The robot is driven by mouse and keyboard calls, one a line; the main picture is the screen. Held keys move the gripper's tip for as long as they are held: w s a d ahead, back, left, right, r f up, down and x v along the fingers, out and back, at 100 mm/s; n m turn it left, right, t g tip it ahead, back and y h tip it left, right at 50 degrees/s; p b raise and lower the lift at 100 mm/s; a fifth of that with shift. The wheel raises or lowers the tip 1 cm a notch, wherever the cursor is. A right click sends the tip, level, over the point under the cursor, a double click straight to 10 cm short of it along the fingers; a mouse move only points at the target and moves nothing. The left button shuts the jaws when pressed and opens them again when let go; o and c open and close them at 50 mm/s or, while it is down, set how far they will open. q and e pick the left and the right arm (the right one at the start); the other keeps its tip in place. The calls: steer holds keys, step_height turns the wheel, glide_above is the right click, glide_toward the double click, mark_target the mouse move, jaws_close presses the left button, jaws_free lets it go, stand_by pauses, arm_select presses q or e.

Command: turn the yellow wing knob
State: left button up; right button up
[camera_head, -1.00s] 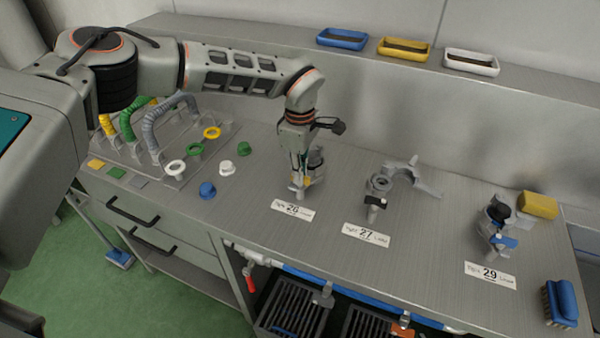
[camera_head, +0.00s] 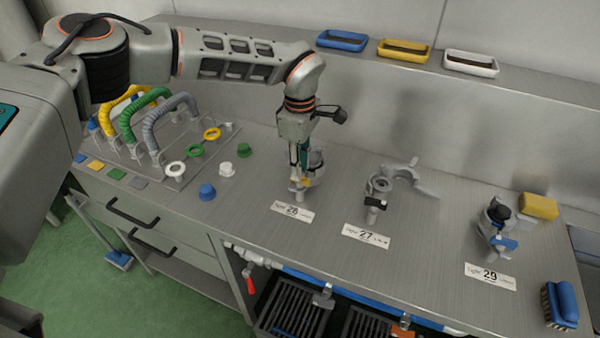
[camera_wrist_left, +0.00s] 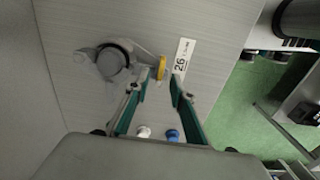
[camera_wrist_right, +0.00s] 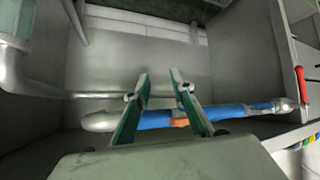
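The yellow wing knob (camera_wrist_left: 161,68) sits on the front of a grey clamp fitting (camera_wrist_left: 112,62) beside the label 26 in the left wrist view. In the head view only a small part of the yellow knob (camera_head: 305,182) shows beneath my left gripper (camera_head: 299,178). In the left wrist view my left gripper (camera_wrist_left: 156,82) is open, with its fingertips apart and the knob just beyond them, towards the gap. I cannot tell whether a fingertip touches it. My right gripper (camera_wrist_right: 160,78) is open and empty in the right wrist view; it is outside the head view.
Fitting 27 (camera_head: 381,184) and fitting 29 with a blue knob (camera_head: 505,243) stand to the right. Loose caps, including a blue one (camera_head: 207,191), lie left of the gripper. A blue brush (camera_head: 562,302) lies far right. A blue pipe (camera_wrist_right: 228,113) runs ahead of my right gripper.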

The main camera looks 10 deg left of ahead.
arm_select(q)
step_height(320, 180, up, 9)
stand_by(0.3)
steer(key=shift+f, duration=0.1)
